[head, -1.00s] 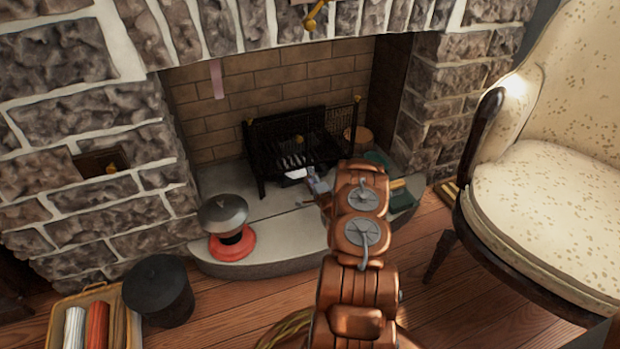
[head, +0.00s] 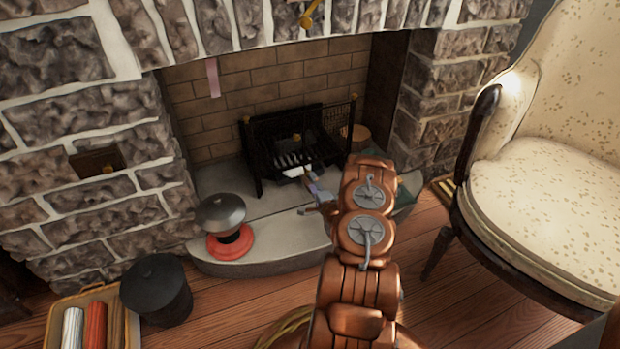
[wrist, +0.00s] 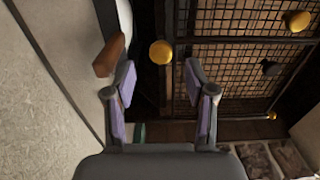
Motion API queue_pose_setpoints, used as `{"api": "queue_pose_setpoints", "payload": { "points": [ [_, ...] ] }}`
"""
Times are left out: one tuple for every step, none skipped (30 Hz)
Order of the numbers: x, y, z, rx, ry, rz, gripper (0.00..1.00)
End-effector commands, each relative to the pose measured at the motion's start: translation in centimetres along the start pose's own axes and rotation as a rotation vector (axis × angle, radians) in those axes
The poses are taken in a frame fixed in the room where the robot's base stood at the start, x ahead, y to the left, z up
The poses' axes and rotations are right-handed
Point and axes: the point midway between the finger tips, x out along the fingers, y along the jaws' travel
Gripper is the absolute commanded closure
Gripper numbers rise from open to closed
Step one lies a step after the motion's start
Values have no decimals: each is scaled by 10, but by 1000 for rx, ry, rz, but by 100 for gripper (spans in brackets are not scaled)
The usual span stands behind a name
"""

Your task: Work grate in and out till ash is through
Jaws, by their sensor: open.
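The black metal fire grate (head: 262,160) stands in the hearth, with mesh sides and brass knobs. Pale bars show low in its front, with a small white patch (head: 297,171) at their lower edge; I cannot tell whether it is ash. My gripper (head: 309,194) is in front of the grate, over the pale hearth slab. In the wrist view my gripper (wrist: 161,75) is open and empty, its purple-padded fingers apart. A brass knob (wrist: 161,52) shows beyond and between the fingertips, apart from them. The grate's mesh (wrist: 235,65) fills the right side.
A grey-domed object on a red base (head: 230,240) stands on the slab's left. A black bucket (head: 157,290) and a tray of rolls (head: 98,292) are on the floor. A cream armchair (head: 560,200) stands right. A log (head: 356,137) lies beside the grate.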

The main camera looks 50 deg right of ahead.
Motion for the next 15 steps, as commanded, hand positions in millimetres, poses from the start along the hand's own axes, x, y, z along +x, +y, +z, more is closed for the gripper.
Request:
{"api": "queue_pose_setpoints", "payload": {
  "points": [
    [-9, 0, -1, 3, 4, 1, 45],
    [-14, -1, -1, 3, 4, -1, 45],
    [-22, 0, -2, 1, 4, -2, 45],
    [-27, 0, -2, 2, 4, -1, 45],
    [-33, 0, -2, 3, 4, 1, 45],
    [-39, 1, -1, 3, 3, 2, 45],
    [-44, 1, -1, 4, 4, 2, 45],
    [-48, 1, -1, 3, 3, 1, 45],
    [-52, 1, -1, 1, 3, 0, 45],
    [-55, 0, -1, 1, 3, -1, 45],
    [-58, 0, -1, 1, 3, -2, 45],
    [-61, 0, -1, 1, 2, -3, 45],
    [-63, 0, -1, 0, 2, -3, 45],
    [-65, 0, 0, 0, 2, -3, 45],
    [-67, 0, 0, 1, 2, -3, 45]
  ]
}}
